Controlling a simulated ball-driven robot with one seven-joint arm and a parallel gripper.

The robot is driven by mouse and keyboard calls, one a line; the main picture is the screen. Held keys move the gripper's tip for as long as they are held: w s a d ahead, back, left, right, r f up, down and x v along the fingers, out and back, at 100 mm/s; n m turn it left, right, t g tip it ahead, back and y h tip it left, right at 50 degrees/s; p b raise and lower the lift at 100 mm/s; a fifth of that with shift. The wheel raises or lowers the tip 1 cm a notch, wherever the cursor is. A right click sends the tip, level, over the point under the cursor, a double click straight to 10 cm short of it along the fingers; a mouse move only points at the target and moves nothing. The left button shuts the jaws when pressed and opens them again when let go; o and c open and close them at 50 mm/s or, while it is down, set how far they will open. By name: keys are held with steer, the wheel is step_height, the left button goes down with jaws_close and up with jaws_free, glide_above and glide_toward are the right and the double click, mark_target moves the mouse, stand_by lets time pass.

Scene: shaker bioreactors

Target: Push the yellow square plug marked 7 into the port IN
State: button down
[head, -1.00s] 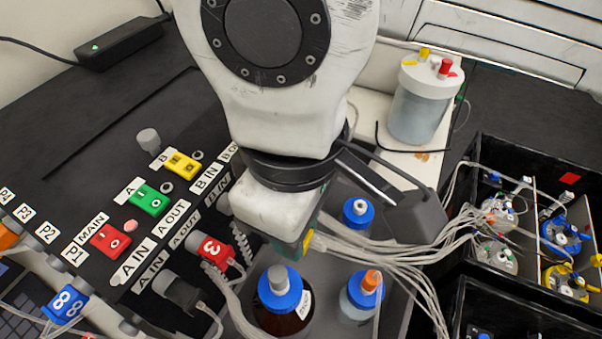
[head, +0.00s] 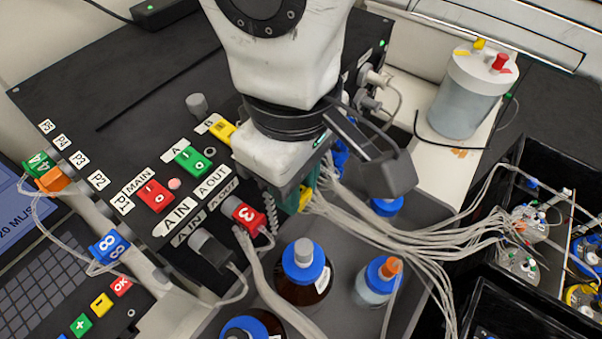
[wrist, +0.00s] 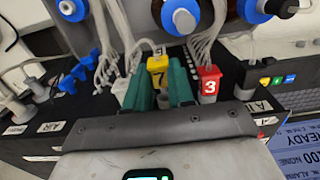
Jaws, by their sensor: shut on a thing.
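The yellow square plug marked 7 (wrist: 157,72) sits between the green fingers of my gripper (wrist: 158,90), which is shut on it. In the head view my gripper (head: 302,198) is low beside the panel's front edge, right of the red plug marked 3 (head: 246,215). Only a small yellow part of the held plug (head: 305,194) shows there. The red plug also shows in the wrist view (wrist: 209,84), right of my fingers. Labels A IN and A OUT are readable on the panel (head: 150,110); my arm covers the panel farther right. I cannot make out the port IN or whether the plug touches it.
White tubes (head: 390,225) run from my gripper to the black crate (head: 535,150). Bottles with blue caps (head: 303,262) stand in front of the panel. A grey plug (head: 208,248) sits left of the red one. A clear vessel (head: 470,95) stands behind.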

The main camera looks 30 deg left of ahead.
steer(key=shift+w+a, duration=0.15)
steer(key=shift+a, duration=0.95)
stand_by(1.3)
steer(key=c, duration=0.9)
jaws_free()
steer(key=shift+r, duration=0.1)
step_height(320, 180, up, 11)
steer(key=shift+f+b, duration=0.2)
steer(key=shift+b, duration=0.9)
